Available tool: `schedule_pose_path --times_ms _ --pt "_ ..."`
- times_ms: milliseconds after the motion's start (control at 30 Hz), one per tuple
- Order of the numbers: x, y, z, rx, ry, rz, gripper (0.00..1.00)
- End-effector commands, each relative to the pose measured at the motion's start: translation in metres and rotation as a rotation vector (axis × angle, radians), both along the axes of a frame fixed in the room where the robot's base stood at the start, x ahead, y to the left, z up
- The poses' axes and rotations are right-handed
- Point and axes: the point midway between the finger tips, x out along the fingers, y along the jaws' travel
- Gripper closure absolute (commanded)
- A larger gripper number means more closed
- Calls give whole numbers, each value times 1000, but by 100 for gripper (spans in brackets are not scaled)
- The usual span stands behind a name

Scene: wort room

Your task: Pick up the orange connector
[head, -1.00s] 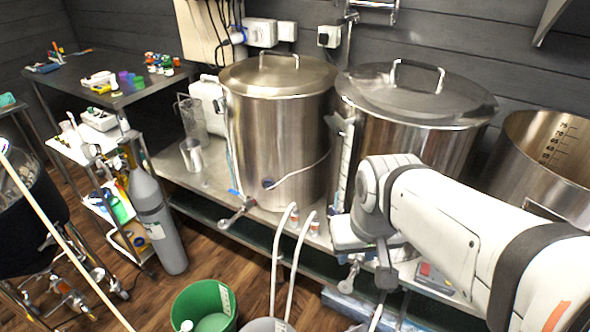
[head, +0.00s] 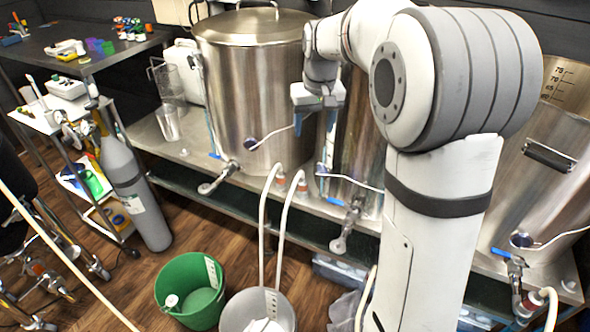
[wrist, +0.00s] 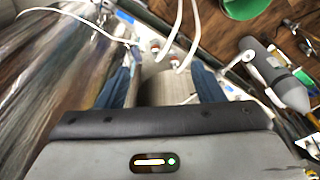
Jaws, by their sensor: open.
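Two orange-red connectors sit side by side at the tops of white hoses on the bench edge, the left one (head: 280,180) and the right one (head: 302,187). They also show in the wrist view, one (wrist: 155,46) and the other (wrist: 175,60), just beyond my fingertips. A third similar connector (head: 530,300) is at the lower right. I cannot tell which one the task means. My gripper (head: 315,122) hangs above the pair, in front of the kettles. In the wrist view, its blue fingers (wrist: 163,72) are apart, with no object visibly gripped.
Steel kettles, left (head: 255,90) and right (head: 560,150), stand close around my arm. A valve (head: 225,175) juts out left of the hoses. A green bucket (head: 168,290) and a grey bucket (head: 238,310) stand on the floor below. A gas cylinder (head: 135,190) stands at left.

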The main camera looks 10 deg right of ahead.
Motion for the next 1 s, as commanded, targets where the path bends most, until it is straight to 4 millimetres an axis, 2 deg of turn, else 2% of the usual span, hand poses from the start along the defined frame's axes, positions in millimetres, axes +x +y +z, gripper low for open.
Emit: schedule_pose_path --times_ms 33,200,300,500,700,1000 --pt "26 1 -30 1 11 8 39" --pt "98 5 -91 4 36 41 39" --pt "132 8 -127 5 47 58 39" --pt "177 12 -189 9 68 86 39" --pt "188 -1 -249 -12 127 58 39" --pt "189 -8 -287 -22 148 44 39"
